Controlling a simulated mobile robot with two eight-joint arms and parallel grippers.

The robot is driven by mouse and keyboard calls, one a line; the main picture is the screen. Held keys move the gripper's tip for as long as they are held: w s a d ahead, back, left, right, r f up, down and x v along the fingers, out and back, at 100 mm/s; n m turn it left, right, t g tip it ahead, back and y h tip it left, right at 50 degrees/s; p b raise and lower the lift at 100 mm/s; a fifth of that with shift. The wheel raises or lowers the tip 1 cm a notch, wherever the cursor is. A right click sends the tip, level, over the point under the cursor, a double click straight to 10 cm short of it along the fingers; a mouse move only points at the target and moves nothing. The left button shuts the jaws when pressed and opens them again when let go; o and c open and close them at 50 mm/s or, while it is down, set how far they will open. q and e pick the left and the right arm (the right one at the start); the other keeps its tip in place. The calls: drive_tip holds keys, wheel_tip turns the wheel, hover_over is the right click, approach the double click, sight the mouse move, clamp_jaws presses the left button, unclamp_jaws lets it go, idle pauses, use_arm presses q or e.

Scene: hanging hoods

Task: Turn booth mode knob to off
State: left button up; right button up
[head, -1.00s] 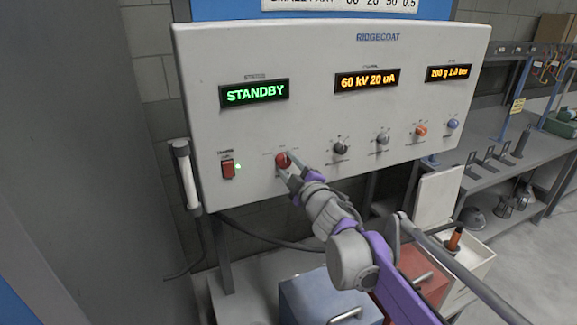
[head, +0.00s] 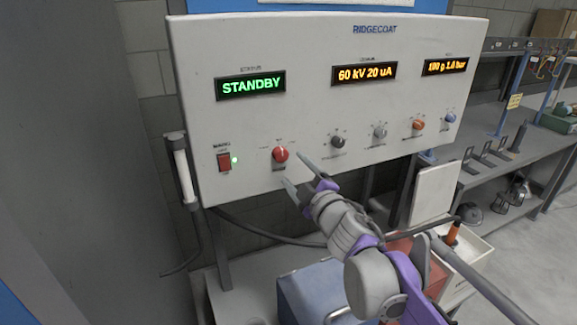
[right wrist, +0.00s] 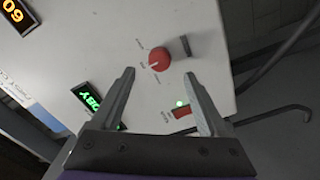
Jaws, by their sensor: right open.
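The red mode knob (head: 280,154) is on the lower left of the white RIDGECOAT control panel (head: 300,100). The display above it (head: 251,86) reads STANDBY in green. My right gripper (head: 294,170) is open and empty, just below and to the right of the knob and apart from it. In the right wrist view the knob (right wrist: 159,60) lies beyond the open fingertips (right wrist: 160,73), with its white pointer line visible; its small position labels are too small to read surely. My left gripper is not in view.
A red rocker switch (head: 224,162) with a lit green lamp is left of the knob. Black, grey, orange and blue knobs (head: 338,142) run to the right. A grey bench (head: 490,150) stands at right. Blue and red boxes (head: 310,290) lie below my arm.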

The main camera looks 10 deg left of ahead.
drive_tip(key=shift+v, duration=2.25)
drive_tip(key=s+d+f+m+g+h, duration=0.1)
drive_tip(key=s+d+f+m+h, duration=0.4)
drive_tip(key=d, duration=0.5)
drive_tip(key=s+d+f+m+g+h, duration=0.1)
drive_tip(key=s+d+f+m+h, duration=0.2)
drive_tip(key=d+f+m+h, duration=0.5)
drive_tip(key=s+d+f+m+g+y, duration=0.1)
drive_tip(key=s+d+f+m+g, duration=0.2)
drive_tip(key=s+f, duration=0.5)
drive_tip(key=s+d+f+m+g+y, duration=0.2)
drive_tip(key=s+f+g, duration=0.2)
drive_tip(key=s+f, duration=0.5)
drive_tip(key=s, duration=0.3)
drive_tip(key=shift+d+m+g, duration=0.3)
drive_tip(key=shift+d+m, duration=0.05)
drive_tip(key=shift+m, duration=0.05)
